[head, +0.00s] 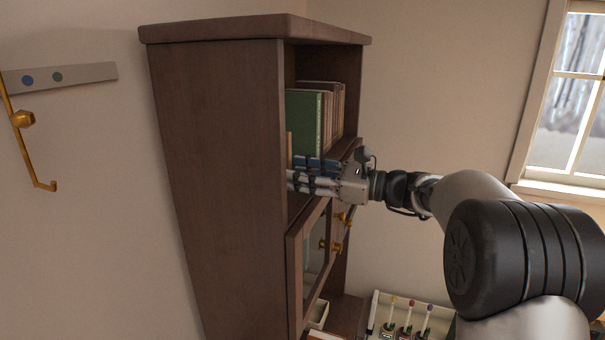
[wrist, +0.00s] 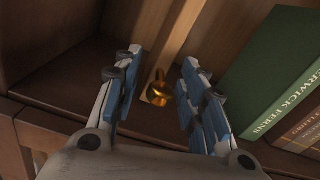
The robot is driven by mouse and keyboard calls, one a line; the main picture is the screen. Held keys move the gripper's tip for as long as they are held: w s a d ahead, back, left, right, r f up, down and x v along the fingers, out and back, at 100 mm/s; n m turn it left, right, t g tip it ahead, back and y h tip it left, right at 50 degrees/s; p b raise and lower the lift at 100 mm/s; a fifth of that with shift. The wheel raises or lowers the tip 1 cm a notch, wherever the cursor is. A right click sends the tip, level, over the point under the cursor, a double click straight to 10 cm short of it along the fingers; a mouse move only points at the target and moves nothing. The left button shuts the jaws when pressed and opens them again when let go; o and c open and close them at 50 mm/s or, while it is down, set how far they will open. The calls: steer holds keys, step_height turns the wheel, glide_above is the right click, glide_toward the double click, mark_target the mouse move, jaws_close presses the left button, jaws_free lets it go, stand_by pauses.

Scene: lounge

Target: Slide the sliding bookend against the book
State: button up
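The sliding bookend (wrist: 176,42) looks like an upright light-wood panel with a brass knob (wrist: 160,90) low on its front edge. In the wrist view, my gripper (wrist: 163,60) is open, with a blue-padded finger on each side of the knob and visible gaps to it. The green book (wrist: 285,75) stands upright to the right, apart from the bookend. In the head view, the green book (head: 304,122) stands on the shelf and my gripper (head: 305,182) reaches into the compartment below its visible part. The bookend is mostly hidden there by the cabinet side; a light edge (head: 289,146) shows.
More books (head: 333,105) stand beyond the green one. The tall brown cabinet (head: 225,170) has a side wall left of my gripper and a glass door (head: 312,260) below it. Empty shelf floor (wrist: 75,85) lies left of the bookend.

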steer(key=shift+c, duration=0.5)
jaws_close()
